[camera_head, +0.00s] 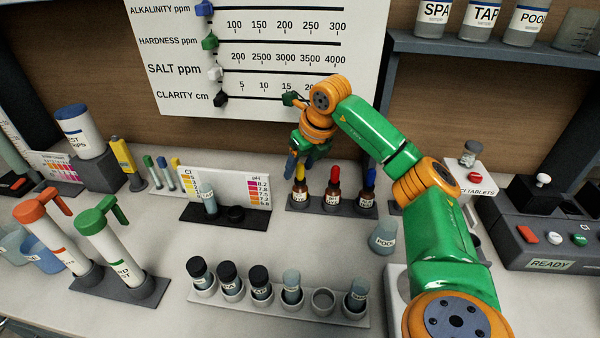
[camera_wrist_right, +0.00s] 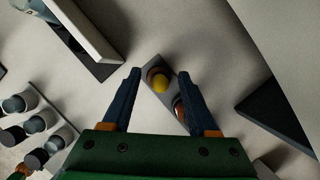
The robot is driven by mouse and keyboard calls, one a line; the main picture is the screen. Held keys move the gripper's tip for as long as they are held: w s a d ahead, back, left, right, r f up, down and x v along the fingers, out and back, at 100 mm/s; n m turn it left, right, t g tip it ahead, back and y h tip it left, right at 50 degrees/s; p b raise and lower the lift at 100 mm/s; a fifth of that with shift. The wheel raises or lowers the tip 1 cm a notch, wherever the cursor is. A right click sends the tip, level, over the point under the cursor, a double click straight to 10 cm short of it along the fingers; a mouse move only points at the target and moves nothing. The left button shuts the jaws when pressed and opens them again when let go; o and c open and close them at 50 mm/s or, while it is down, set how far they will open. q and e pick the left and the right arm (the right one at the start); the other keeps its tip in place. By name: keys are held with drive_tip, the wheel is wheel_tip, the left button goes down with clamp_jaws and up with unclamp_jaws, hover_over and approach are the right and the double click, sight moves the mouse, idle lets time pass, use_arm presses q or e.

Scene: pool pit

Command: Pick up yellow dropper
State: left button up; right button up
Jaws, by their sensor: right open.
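The yellow dropper (camera_head: 300,188) is a brown bottle with a yellow bulb and a white label. It stands upright at the left end of a small grey rack, beside a red dropper (camera_head: 332,188) and a blue dropper (camera_head: 366,190). In the right wrist view its yellow bulb (camera_wrist_right: 160,84) shows from above, between the fingers. My right gripper (camera_head: 302,165) is just above it. The right gripper also shows in the right wrist view (camera_wrist_right: 163,85), open and empty, fingers on either side of the bulb. My left gripper is not in view.
A black stand with a pH colour card (camera_head: 258,190) is left of the dropper rack. A rack of capped vials (camera_head: 276,303) is in front. A loose cup (camera_head: 383,238) stands right of centre. The white chart board (camera_head: 275,50) rises behind.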

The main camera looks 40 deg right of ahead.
drive_tip(key=shift+w+d+f, duration=0.1)
drive_tip(key=shift+d+f, duration=0.05)
drive_tip(key=shift+r, duration=0.2)
drive_tip(key=c, duration=0.7)
drive_tip(key=shift+c, duration=0.2)
wheel_tip(320, 180, up, 10)
drive_tip(key=shift+f+p, duration=0.1)
drive_tip(key=shift+p, duration=0.8)
